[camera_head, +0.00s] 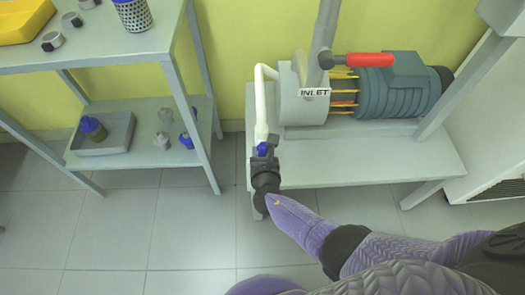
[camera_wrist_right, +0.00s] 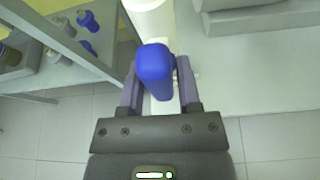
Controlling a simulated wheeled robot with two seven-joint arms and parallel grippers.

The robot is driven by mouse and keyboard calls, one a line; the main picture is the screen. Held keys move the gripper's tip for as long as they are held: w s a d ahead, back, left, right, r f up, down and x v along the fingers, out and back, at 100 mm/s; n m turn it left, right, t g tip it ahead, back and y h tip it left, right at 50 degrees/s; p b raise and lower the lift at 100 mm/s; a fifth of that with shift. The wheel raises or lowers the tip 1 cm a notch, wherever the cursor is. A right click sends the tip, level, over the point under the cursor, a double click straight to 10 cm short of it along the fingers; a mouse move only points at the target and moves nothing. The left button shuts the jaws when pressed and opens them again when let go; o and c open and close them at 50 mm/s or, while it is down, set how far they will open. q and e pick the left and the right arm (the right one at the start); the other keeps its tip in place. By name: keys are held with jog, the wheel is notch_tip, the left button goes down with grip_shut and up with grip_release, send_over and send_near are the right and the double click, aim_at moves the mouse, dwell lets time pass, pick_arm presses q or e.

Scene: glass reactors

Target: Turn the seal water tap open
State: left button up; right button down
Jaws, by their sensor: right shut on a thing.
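The seal water tap has a blue handle (camera_head: 262,148) at the lower end of a white pipe (camera_head: 261,105), at the left front of the pump bench. In the right wrist view the blue handle (camera_wrist_right: 154,64) stands between the two fingers, with the white pipe behind it. My right gripper (camera_head: 264,158) has come in from below and is shut on the blue handle; it also shows in the right wrist view (camera_wrist_right: 158,78). The handle's lower part and the tap body are mostly hidden by the gripper. My left gripper is not in view.
A pump with a green motor (camera_head: 390,85) and an INLET label sits on the grey bench (camera_head: 375,158). A red lever (camera_head: 357,60) is above it. A grey shelf (camera_head: 140,155) with a tray and bottles stands to the left. Tiled floor is clear between them.

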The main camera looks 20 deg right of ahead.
jog(key=shift+c, duration=2.2)
grip_release()
pick_arm(q)
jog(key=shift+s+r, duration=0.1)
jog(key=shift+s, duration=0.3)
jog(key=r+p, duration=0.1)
jog(key=p, duration=0.1)
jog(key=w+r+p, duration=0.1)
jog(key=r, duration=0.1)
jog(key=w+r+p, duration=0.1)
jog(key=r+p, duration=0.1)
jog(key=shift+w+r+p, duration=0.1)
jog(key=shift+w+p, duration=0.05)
jog(key=shift+p, duration=0.2)
pick_arm(e)
jog(key=v, duration=1)
